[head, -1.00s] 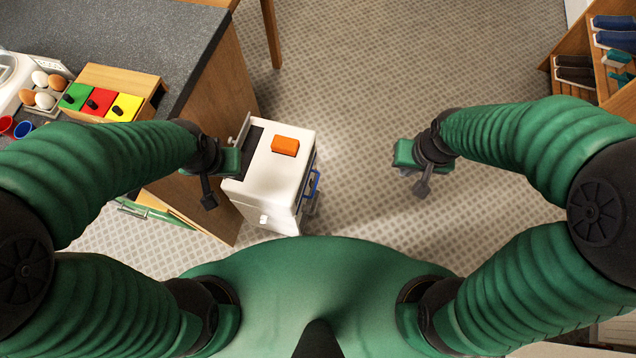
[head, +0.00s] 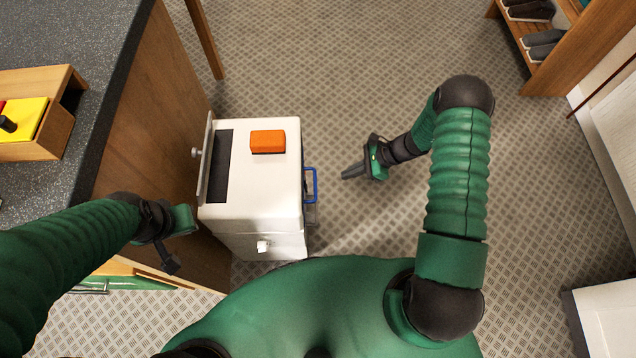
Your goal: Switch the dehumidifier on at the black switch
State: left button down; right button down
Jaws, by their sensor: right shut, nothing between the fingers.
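The dehumidifier is a white box (head: 225,222) standing on the floor. Its top has a dark slot on the left and an orange block (head: 267,140). A white knob (head: 262,247) is on its near face, and a blue handle (head: 312,185) is on its right side. I cannot make out a black switch on it. My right gripper (head: 346,174) is shut and empty, to the right of the box and apart from it, pointing left towards the blue handle. My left gripper (head: 170,266) hangs to the left of the box; its fingers are too small and dark to read.
A dark worktop (head: 75,35) on a wooden cabinet stands close on the left, with a wooden box bearing a yellow panel (head: 30,118). Wooden shelves (head: 560,60) with shoes stand at the far right. A white unit (head: 607,315) is at the lower right.

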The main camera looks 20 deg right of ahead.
aim_at(306, 186)
jog(key=a+r+b+x, duration=0.1)
jog(key=b+x, duration=0.4)
jog(key=x, duration=0.7)
jog(key=shift+w+a, duration=0.35)
jog(key=shift+a, duration=0.2)
jog(key=shift+a+f+y+b, duration=0.1)
jog(key=shift+a+y+b, duration=0.2)
jog(key=shift+b, duration=0.1)
